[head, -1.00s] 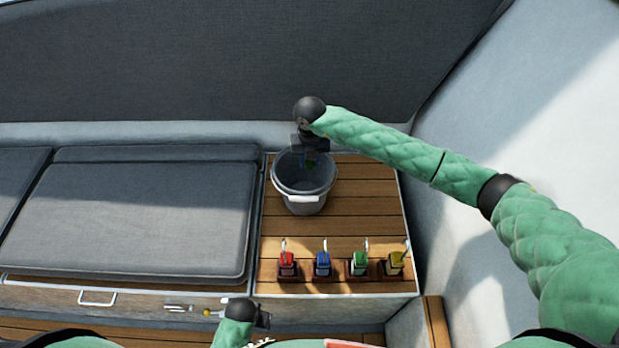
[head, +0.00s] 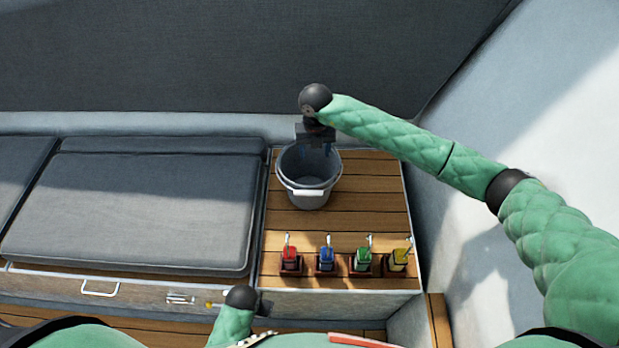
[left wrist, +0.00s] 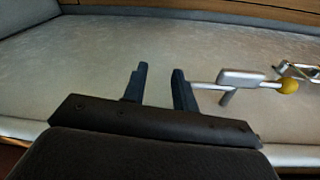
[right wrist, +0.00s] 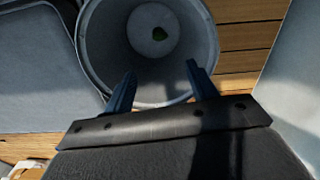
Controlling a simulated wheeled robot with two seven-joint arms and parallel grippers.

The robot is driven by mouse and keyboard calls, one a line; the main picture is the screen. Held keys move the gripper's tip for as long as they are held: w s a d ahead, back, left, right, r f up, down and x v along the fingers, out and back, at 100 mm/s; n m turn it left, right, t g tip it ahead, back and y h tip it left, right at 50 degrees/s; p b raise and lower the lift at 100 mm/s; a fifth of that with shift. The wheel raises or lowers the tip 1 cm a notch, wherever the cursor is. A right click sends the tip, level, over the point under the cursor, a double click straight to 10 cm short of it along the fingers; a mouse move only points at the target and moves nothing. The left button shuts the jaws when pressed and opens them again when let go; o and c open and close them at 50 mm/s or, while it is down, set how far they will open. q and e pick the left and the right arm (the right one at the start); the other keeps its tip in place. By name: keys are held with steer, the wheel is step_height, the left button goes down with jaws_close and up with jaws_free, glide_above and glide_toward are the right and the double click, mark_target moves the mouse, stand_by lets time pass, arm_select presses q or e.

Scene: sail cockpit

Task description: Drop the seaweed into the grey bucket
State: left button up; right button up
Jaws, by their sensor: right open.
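The grey bucket (head: 308,195) stands upright on the wooden slatted top, its white handle at the front. My right gripper (head: 328,150) is over the back part of the bucket, pointing down. Its fingers are apart and empty in the right wrist view (right wrist: 160,76). My left gripper is low by the front of the bench; in the left wrist view (left wrist: 161,75) its fingers are apart with nothing between them.
Red (head: 290,259), blue (head: 326,261), green (head: 362,260) and yellow (head: 399,260) levered blocks stand along the front edge of the wooden top. Grey cushions (head: 140,205) lie to the left. A metal lever with a yellow knob (left wrist: 288,87) is right of my left fingers.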

arm_select(q)
step_height(320, 180, up, 7)
steer(key=b, duration=0.1)
steer(key=shift+w+d+r+b, duration=0.15)
steer(key=shift+d+r+b, duration=0.05)
steer(key=shift+d+b, duration=0.1)
arm_select(e)
steer(key=shift+r, duration=2.9)
